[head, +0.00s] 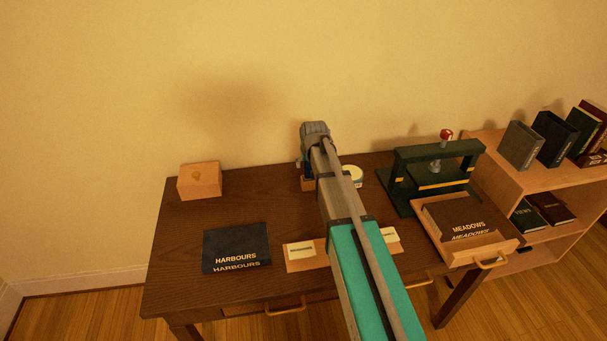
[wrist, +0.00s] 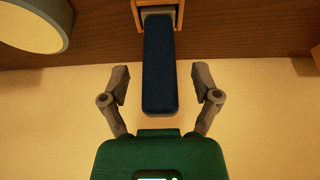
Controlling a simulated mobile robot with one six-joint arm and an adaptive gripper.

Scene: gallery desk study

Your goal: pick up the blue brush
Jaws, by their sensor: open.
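The blue brush (wrist: 159,70) shows in the wrist view as a long, flat, dark blue handle rising out of a small wooden holder (wrist: 140,14). My gripper (wrist: 160,82) is open, with one finger on each side of the handle. There are gaps between the fingers and the handle, and I see no contact. In the head view my arm hides the brush, and only a corner of the holder (head: 307,184) shows beside the arm.
A round tin (head: 355,177) stands close to the holder. A green press (head: 437,174) stands to the right, with a tray holding the MEADOWS book (head: 458,217) in front. The HARBOURS book (head: 236,247) and a wooden box (head: 199,181) are at left. Labels (head: 302,249) lie near the front.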

